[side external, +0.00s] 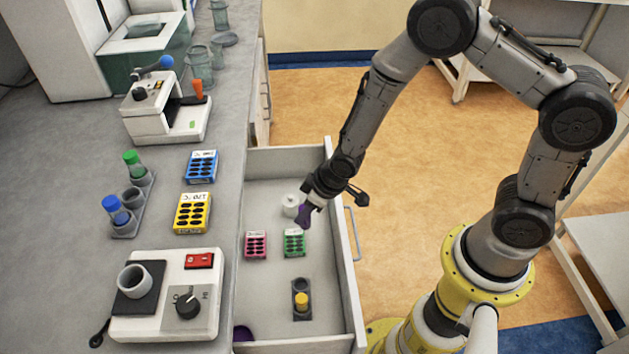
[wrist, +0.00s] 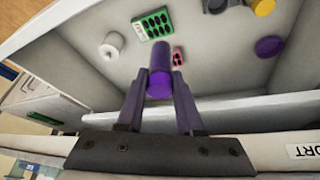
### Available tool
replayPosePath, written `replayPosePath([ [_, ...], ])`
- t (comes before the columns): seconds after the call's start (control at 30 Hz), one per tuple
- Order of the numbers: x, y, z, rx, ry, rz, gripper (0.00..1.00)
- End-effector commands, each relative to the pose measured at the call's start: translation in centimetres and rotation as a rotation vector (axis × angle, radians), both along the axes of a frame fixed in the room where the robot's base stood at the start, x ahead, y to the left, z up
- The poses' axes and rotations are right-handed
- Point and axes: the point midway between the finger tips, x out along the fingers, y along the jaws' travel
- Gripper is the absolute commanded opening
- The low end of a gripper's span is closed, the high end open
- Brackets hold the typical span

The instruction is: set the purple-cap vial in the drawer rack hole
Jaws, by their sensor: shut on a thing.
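My gripper (side external: 305,214) is shut on the purple-cap vial (wrist: 160,68), above the open drawer (side external: 270,280). In the wrist view the vial sits between the two fingers (wrist: 158,84), its purple cap end toward the camera. In the side view the vial is hard to tell apart from the purple fingertips. The small dark drawer rack (side external: 301,312) stands on the drawer floor, nearer the front of the side view than my gripper. A yellow-cap vial (side external: 301,300) stands in one of its holes; the other hole (side external: 300,285) looks empty. The rack is partly cut off in the wrist view (wrist: 216,5).
The drawer also holds a white round item (side external: 291,204), a pink box (side external: 255,244), a green box (side external: 294,242) and a purple round thing (side external: 243,333). A counter rack (side external: 128,222) holds green-cap and blue-cap vials. The drawer's walls (side external: 346,260) stand around the work.

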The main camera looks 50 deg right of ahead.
Motion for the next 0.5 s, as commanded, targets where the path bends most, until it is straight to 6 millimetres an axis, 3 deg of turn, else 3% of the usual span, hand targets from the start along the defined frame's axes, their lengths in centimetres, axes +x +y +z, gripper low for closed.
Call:
replayPosePath([
  [0.2,-3.0,5.5,-4.4,0.015,0.011,0.214,0.00],
  [0.33,-4.4,7.3,-5.8,0.028,0.017,0.288,0.00],
  [0.5,-5.2,8.2,-6.6,0.035,0.020,0.324,0.00],
])
